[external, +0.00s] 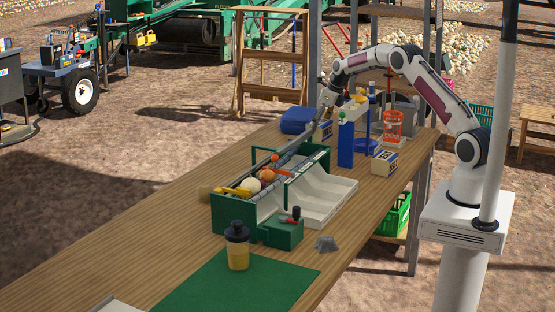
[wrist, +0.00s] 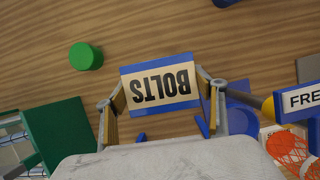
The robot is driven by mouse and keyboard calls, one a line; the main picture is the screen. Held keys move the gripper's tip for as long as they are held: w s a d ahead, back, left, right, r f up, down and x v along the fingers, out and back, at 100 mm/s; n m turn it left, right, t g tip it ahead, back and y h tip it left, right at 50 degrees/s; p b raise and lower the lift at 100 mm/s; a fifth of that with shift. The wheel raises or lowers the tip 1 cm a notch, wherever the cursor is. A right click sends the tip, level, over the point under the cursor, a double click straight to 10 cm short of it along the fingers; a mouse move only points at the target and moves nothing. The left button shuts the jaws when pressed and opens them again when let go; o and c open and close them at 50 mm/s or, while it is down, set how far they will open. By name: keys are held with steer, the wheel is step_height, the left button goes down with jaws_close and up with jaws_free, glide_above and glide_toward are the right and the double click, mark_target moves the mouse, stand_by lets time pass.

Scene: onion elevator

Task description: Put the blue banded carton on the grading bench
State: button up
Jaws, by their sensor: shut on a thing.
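The blue banded carton (wrist: 160,84) is cream with blue bands along two edges and the word BOLTS, which reads upside down in the wrist view. My gripper (wrist: 162,100) is shut on it, with one finger at each side. In the external view my gripper (external: 326,112) is at the far part of a long wooden bench (external: 170,215), and the carton (external: 326,130) shows just below it, partly hidden. I cannot tell whether the carton touches the bench top. The wooden bench top also shows behind the carton in the wrist view (wrist: 220,35).
A blue upright stand (external: 346,145), a second small carton (external: 384,162) and an orange mesh container (external: 393,126) stand close to the right. A blue case (external: 298,120) is to the left. A green sorting box (external: 232,212) stands nearer.

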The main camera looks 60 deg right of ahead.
mark_target(322, 123)
steer(key=shift+f, duration=0.75)
steer(key=shift+f, duration=0.1)
steer(key=shift+f, duration=2.2)
steer(key=shift+f, duration=0.2)
steer(key=o, duration=1.4)
steer(key=shift+c, duration=0.2)
steer(key=shift+r, duration=0.1)
steer(key=shift+v, duration=0.8)
steer(key=shift+s+r, duration=0.15)
steer(key=shift+r, duration=1.85)
steer(key=shift+s+r, duration=0.15)
steer(key=shift+r, duration=1.85)
